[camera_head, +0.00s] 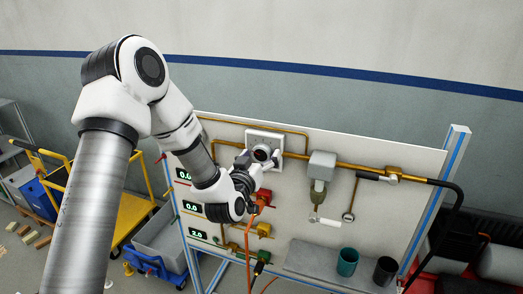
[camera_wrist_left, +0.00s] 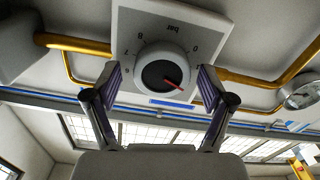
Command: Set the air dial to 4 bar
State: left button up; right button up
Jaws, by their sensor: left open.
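The air dial (camera_wrist_left: 163,72) is a round white knob with a dark face and a red pointer, on a white square plate (camera_wrist_left: 190,22) marked "bar". In the left wrist view the plate's lettering is upside down, and the pointer aims to the lower right. Some scale numbers are hidden behind a finger. My left gripper (camera_wrist_left: 160,88) is open, with one finger on each side of the knob; I cannot tell whether they touch it. In the head view the dial (camera_head: 262,152) sits high on the panel, with my left gripper (camera_head: 250,164) just below and left of it.
The upright panel (camera_head: 400,210) carries brass pipes (camera_head: 345,165), a grey filter unit (camera_head: 321,165), red and yellow valves and green displays (camera_head: 193,207). A teal cup (camera_head: 347,262) and a dark cup (camera_head: 385,271) stand on the shelf below. A yellow cart (camera_head: 130,215) is at left.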

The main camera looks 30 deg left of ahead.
pick_arm(q)
jog(key=shift+w, duration=0.35)
jog(key=shift+a+f, duration=0.1)
jog(key=shift+a, duration=0.1)
jog(key=c, duration=1.2)
jog(key=shift+o, duration=0.2)
jog(key=shift+m, duration=1.4)
jog(key=m, duration=0.3)
jog(key=shift+m, duration=0.3)
jog(key=m, duration=0.3)
jog(key=shift+m, duration=1.9)
